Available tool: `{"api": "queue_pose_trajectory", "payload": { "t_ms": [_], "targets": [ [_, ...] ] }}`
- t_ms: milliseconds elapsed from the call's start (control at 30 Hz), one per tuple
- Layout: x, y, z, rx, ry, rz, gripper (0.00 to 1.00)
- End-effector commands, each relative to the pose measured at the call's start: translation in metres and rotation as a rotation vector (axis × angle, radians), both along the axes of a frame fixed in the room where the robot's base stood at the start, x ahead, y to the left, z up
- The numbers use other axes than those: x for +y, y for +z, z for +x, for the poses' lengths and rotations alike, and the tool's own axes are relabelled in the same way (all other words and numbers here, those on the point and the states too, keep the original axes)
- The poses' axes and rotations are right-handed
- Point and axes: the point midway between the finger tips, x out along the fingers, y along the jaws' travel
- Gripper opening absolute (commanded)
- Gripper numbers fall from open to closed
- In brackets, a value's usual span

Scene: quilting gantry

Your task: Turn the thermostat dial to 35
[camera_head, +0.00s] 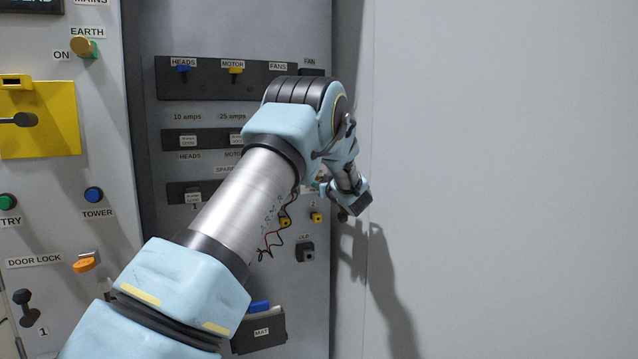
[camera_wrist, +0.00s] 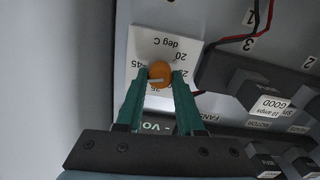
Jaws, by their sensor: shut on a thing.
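The thermostat dial is an orange round knob (camera_wrist: 160,73) on a white scale plate (camera_wrist: 190,52) marked in deg C, seen in the wrist view. The numbers 20 and 45 can be read on the plate; other marks are partly covered. A pale line shows on the knob's face. My gripper (camera_wrist: 161,75) has its two green fingers on either side of the knob, shut on it. In the head view my gripper (camera_head: 345,212) is at the panel's right edge, and my arm hides the dial there.
Black blocks with fuse labels (camera_wrist: 265,92) sit close to the right of the dial in the wrist view, with red and black wires (camera_wrist: 235,42) above them. In the head view, switches (camera_head: 236,72) and a yellow plate (camera_head: 38,120) lie left. A blank pale wall (camera_head: 510,150) fills the right.

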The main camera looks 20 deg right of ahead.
Motion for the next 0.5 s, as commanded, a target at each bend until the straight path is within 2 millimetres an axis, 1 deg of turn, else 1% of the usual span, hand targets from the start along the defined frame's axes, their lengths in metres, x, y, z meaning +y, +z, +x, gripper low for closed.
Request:
{"api": "queue_pose_trajectory", "payload": {
  "t_ms": [33, 200, 500],
  "targets": [
    [0.0000, 0.0000, -0.0001, 0.000, 0.000, 0.000, 0.17],
    [0.0000, -0.0001, -0.0001, 0.000, 0.000, 0.000, 0.00],
    [-0.0001, -0.0005, -0.0002, -0.001, 0.000, -0.005, 0.00]
  ]
}}
